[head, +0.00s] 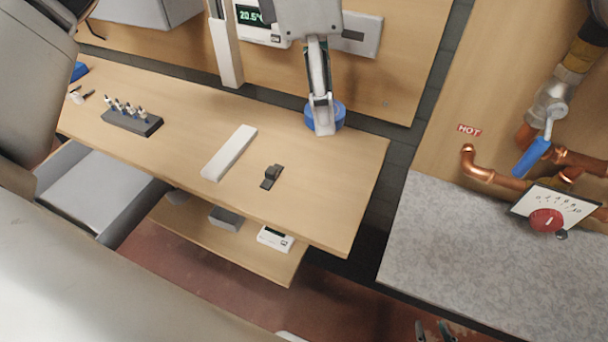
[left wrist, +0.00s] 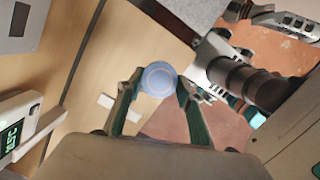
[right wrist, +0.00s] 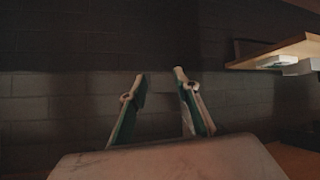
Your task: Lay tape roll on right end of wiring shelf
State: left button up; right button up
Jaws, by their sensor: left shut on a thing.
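The blue tape roll (head: 340,117) is at the back of the wooden wiring shelf (head: 340,190), towards its right end. My left gripper (head: 323,127) comes down from above and is shut on the roll. In the left wrist view the roll (left wrist: 159,78) sits between the two fingertips. I cannot tell whether the roll touches the shelf or hangs just above it. My right gripper (head: 434,331) is low at the bottom of the head view. In the right wrist view its fingers (right wrist: 160,80) are apart with nothing between them.
A white trunking piece (head: 229,153) and a small black part (head: 271,176) lie on the shelf. A black holder with several tools (head: 132,120) stands further left. A lower board (head: 210,238) holds small boxes. A grey worktop (head: 450,240) with copper pipes is at right. The shelf's right end is bare.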

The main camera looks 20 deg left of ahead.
aim_at(306, 120)
pick_arm(q)
notch_tip(306, 120, down, 18)
jog(key=shift+a+f+b, duration=0.1)
jog(key=shift+b, duration=0.55)
jog(key=o, duration=1.1)
jog(key=shift+f, duration=0.1)
jog(key=shift+c, duration=0.2)
jog(key=r, duration=0.4)
jog(key=a+r, duration=0.1)
jog(key=r, duration=0.7)
jog(key=shift+s+a+r+p, duration=0.15)
jog(key=shift+s+a+p, duration=0.15)
jog(key=shift+p, duration=0.1)
